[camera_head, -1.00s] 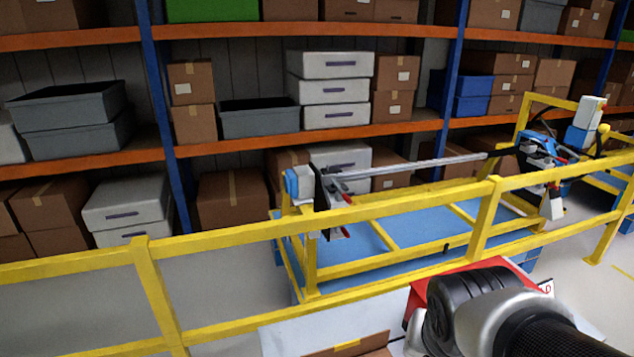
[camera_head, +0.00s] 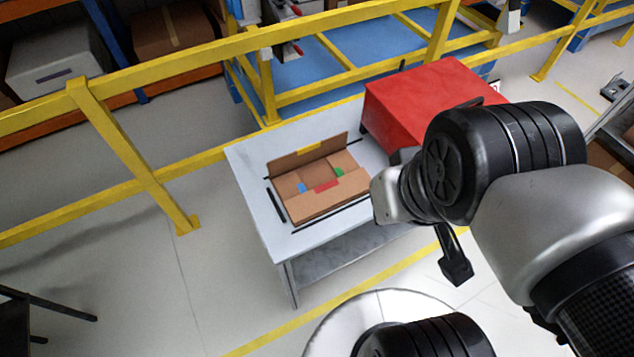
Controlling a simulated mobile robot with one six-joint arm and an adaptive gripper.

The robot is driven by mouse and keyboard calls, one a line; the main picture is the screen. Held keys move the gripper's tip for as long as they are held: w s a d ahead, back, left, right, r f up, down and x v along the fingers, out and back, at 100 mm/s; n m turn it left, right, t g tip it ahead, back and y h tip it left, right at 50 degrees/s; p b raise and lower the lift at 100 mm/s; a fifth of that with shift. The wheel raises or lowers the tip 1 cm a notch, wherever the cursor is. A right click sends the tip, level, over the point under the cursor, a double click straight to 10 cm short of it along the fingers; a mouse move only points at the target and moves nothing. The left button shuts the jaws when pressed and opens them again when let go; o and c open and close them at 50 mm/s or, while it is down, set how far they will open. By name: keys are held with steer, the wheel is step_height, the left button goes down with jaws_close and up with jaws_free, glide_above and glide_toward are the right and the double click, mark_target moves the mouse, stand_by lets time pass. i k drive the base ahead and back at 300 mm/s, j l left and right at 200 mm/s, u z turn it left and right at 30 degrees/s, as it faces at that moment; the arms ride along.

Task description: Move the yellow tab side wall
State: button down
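An open brown cardboard box (camera_head: 300,206) lies on a light grey table. Its back side wall (camera_head: 285,163) stands raised, leaning outward, and carries a yellow tab (camera_head: 309,148) on its top edge. Red (camera_head: 326,185), blue (camera_head: 302,187) and green (camera_head: 339,172) tabs show on the lower flaps, which appear folded in. A black finger-like part of my gripper (camera_head: 455,268) hangs below my wrist, in front of the table and right of the box. It appears apart from the box. My arm hides most of the gripper, so its opening cannot be seen.
A red box (camera_head: 425,100) stands at the table's (camera_head: 245,160) back right, close behind my wrist. Black strips (camera_head: 276,205) lie around the cardboard box. A yellow railing (camera_head: 190,56) runs behind the table.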

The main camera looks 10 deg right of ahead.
mark_target(288, 161)
steer(key=k+z, duration=0.25)
steer(key=z, duration=0.2)
steer(key=k+l+z, duration=0.15)
steer(key=z, duration=0.3)
steer(key=j+z, duration=1.15)
steer(key=k+j+z, duration=0.2)
steer(key=z, duration=0.15)
steer(key=k+j, duration=0.1)
steer(key=j, duration=0.45)
steer(key=k+j, duration=0.1)
steer(key=j, duration=0.4)
steer(key=k+j, duration=0.1)
steer(key=j, duration=0.45)
steer(key=k+j, duration=0.1)
steer(key=j, duration=0.4)
steer(key=i, duration=0.15)
